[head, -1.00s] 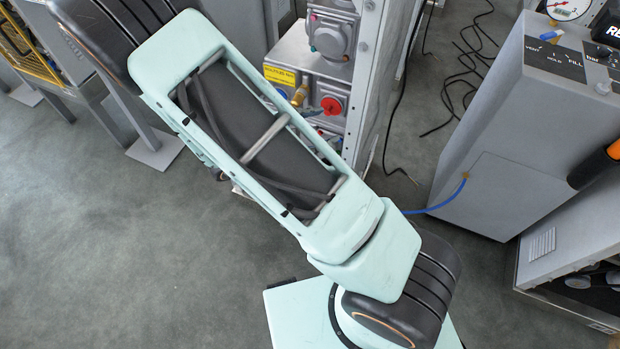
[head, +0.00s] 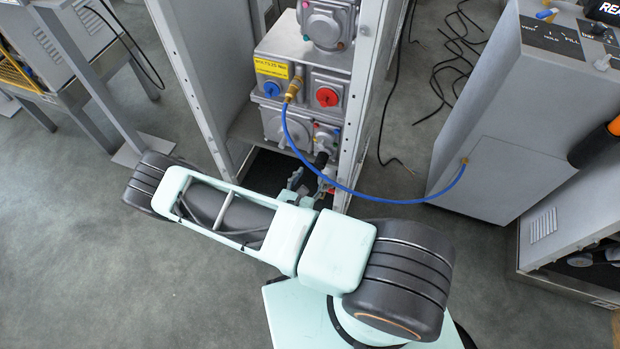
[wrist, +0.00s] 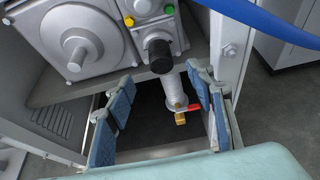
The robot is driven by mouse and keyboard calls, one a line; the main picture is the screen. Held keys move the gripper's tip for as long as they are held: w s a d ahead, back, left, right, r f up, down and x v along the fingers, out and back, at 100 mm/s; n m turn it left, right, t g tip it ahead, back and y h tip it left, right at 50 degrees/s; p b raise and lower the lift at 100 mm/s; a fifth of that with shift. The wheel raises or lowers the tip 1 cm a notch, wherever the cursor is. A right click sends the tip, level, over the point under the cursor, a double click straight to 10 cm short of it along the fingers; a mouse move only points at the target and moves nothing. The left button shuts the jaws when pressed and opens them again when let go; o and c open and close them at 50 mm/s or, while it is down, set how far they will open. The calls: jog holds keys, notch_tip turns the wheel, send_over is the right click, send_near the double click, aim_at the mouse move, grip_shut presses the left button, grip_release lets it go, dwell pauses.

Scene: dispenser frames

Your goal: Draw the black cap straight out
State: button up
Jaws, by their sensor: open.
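The black cap (wrist: 159,55) is a round dark cylinder on the front of a grey unit low in the frame, at top centre of the wrist view. In the head view the black cap (head: 321,159) shows small, just above my gripper (head: 308,187). My gripper (wrist: 162,82) is open and empty. Its two blue-padded fingers stand left and right, below the cap in the wrist picture. The cap is not between the pads in that picture. Whether the fingertips touch anything is not clear.
A pale cylindrical fitting with a red lever and brass end (wrist: 182,108) hangs beneath the cap. A blue hose (head: 345,187) arcs from a brass fitting (head: 293,88) to the grey cabinet (head: 500,130), passing close to my gripper. Frame posts (head: 190,75) stand on both sides.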

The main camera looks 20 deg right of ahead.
aim_at(319, 164)
jog(key=b+x, duration=0.2)
jog(key=x, duration=0.8)
jog(key=shift+w+d, duration=0.15)
jog(key=shift+w, duration=0.05)
jog(key=c, duration=1.3)
jog(key=shift+r, duration=0.1)
jog(key=shift+s, duration=0.1)
jog(key=s+a+p, duration=0.1)
jog(key=s+a, duration=0.3)
jog(key=s, duration=0.2)
jog(key=shift+s+a+p, duration=0.15)
jog(key=shift+a+p, duration=0.15)
jog(key=shift+a, duration=0.05)
